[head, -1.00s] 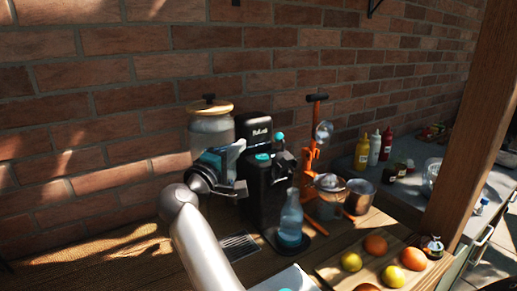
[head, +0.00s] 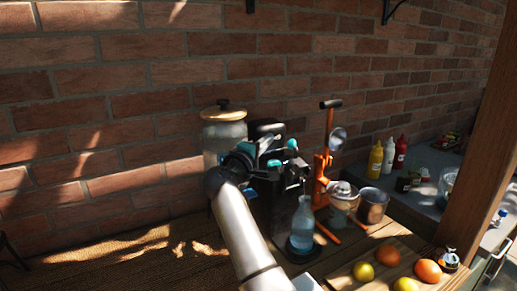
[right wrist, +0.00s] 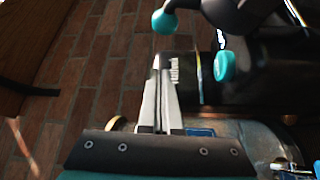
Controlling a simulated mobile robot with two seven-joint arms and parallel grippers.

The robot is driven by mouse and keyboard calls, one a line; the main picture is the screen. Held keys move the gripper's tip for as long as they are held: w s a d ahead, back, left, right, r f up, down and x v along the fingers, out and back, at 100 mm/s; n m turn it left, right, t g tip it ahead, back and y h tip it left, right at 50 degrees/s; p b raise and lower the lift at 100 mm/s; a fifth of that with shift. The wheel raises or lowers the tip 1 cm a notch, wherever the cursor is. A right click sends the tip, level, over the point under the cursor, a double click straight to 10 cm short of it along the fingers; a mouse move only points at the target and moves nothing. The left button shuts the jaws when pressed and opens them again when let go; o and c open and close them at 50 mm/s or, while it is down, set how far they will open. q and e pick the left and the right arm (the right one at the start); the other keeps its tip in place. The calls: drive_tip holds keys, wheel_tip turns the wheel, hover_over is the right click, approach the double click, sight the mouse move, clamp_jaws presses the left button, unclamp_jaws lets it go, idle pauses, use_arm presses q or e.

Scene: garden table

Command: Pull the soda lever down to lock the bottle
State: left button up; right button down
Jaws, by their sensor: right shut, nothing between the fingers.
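The black soda maker (head: 284,205) stands on the wooden table against the brick wall. Its lever ends in a teal knob (head: 291,144), which is up near the machine's top; the knob also shows in the right wrist view (right wrist: 163,22). A teal button (right wrist: 224,65) is on the machine. A clear bluish bottle (head: 303,222) stands upright at the machine's front. My right gripper (head: 268,147) is shut and empty, at the upper left of the machine. In the right wrist view its fingertips (right wrist: 160,64) point toward the knob, with a gap visible between them.
A glass jar (head: 222,130) with a yellowish lid stands behind my right gripper. An orange juicer press (head: 322,170) and a metal cup (head: 372,205) are right of the machine. A board with fruit (head: 428,271) is at front right. The left side of the table looks clear.

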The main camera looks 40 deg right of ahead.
sight(295, 160)
drive_tip(key=shift+x, duration=0.9)
drive_tip(key=s+p, duration=0.1)
drive_tip(key=s, duration=0.2)
drive_tip(key=shift+f, duration=0.15)
drive_tip(key=shift+s+d+f, duration=0.1)
drive_tip(key=shift+s+d, duration=0.05)
drive_tip(key=shift+s, duration=0.35)
